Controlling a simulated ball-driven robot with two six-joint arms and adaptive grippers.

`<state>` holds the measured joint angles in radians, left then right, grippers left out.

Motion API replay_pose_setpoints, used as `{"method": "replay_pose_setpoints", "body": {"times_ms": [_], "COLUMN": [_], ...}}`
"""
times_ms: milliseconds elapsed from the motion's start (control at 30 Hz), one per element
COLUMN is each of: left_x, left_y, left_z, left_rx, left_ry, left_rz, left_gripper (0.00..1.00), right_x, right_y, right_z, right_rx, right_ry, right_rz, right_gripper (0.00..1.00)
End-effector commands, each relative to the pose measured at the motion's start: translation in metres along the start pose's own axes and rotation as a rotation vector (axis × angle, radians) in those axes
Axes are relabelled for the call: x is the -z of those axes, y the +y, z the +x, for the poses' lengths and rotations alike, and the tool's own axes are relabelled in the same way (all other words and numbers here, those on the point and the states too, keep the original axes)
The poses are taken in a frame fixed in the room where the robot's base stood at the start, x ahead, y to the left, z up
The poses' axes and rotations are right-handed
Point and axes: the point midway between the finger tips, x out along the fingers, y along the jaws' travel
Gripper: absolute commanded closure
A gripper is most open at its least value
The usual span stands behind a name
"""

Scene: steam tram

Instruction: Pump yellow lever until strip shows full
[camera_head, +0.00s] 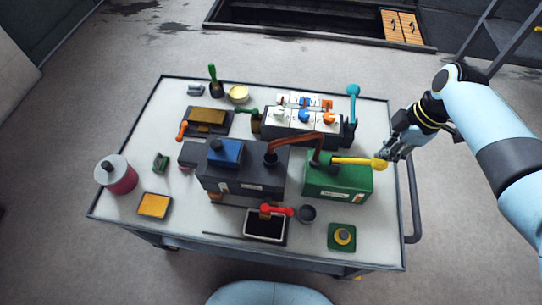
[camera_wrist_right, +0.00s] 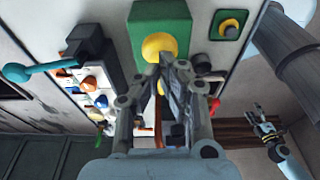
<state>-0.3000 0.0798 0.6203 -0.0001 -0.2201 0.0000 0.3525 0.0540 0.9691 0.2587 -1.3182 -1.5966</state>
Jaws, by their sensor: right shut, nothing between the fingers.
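The yellow lever (camera_head: 355,161) sticks out to the right from the top of a green box (camera_head: 338,184) and ends in a round yellow knob, which also shows in the right wrist view (camera_wrist_right: 158,46). It looks roughly level. My right gripper (camera_head: 390,151) is shut and empty, with its fingertips close to the knob; whether they touch it I cannot tell. In the right wrist view the fingers (camera_wrist_right: 176,70) are together just below the knob. A small pale mark (camera_head: 334,194) is on the box's front, too small to read as a strip. My left gripper (camera_wrist_right: 264,118) seems to show small in the wrist view.
A dark block (camera_head: 240,183) with a brown linkage (camera_head: 297,139) stands left of the green box. A switch panel (camera_head: 299,120) and a teal lever (camera_head: 353,92) stand behind. A green pad with a yellow button (camera_head: 342,237) lies in front. The trolley's handrail (camera_head: 413,200) is at right.

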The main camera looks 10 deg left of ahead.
Motion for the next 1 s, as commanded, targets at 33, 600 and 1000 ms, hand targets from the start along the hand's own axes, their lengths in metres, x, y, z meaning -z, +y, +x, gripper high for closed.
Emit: {"method": "replay_pose_setpoints", "body": {"times_ms": [33, 600, 1000], "left_x": [-0.001, -0.004, -0.007], "left_y": [0.0, 0.002, 0.004], "left_z": [0.005, 0.03, 0.047], "left_rx": [0.0, 0.0, 0.0], "left_ry": [0.0, -0.003, -0.005], "left_rz": [0.0, 0.0, 0.0], "left_gripper": [0.34, 0.34, 0.34], "right_x": [-0.001, -0.007, -0.011], "right_y": [0.0, 0.0, 0.0], "right_z": [0.005, 0.036, 0.057], "right_rx": [0.0, 0.001, 0.001], "right_ry": [0.0, 0.001, 0.001], "right_rz": [0.0, 0.0, 0.0], "right_gripper": [1.0, 1.0, 1.0]}}
